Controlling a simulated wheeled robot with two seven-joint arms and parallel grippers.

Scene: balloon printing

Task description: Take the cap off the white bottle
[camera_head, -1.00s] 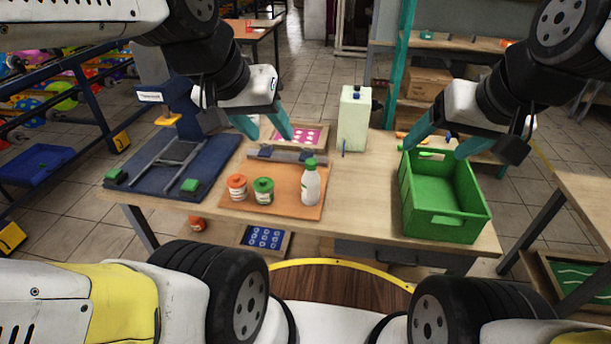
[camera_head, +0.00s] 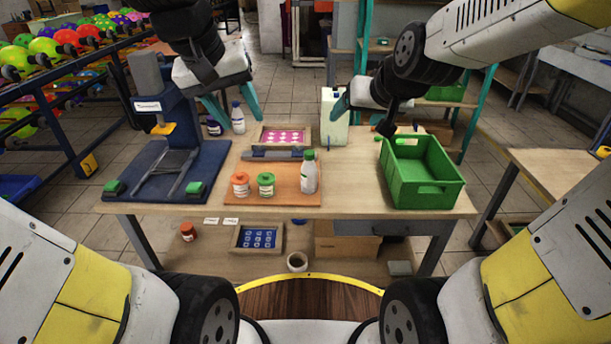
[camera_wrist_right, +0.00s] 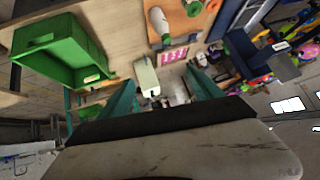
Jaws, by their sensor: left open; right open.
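A white bottle with a green cap (camera_head: 309,176) stands upright on the orange-brown board (camera_head: 290,196) on the table. It also shows in the right wrist view (camera_wrist_right: 158,20). Another white bottle with a dark blue cap (camera_head: 238,121) stands at the table's back left, seen between my left fingers. My left gripper (camera_head: 239,113) is open and empty, over the table's back left. My right gripper (camera_head: 373,108) is open and empty, near the pale canister (camera_head: 334,128) and green crate (camera_head: 420,194). Its two fingers show apart in the right wrist view (camera_wrist_right: 162,78).
Orange-lidded (camera_head: 240,184) and green-lidded (camera_head: 266,185) jars stand left of the green-capped bottle. A blue press (camera_head: 166,172) fills the table's left side. A pink-patterned frame (camera_head: 284,137) lies behind the board. Bare tabletop (camera_head: 350,185) lies between board and crate.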

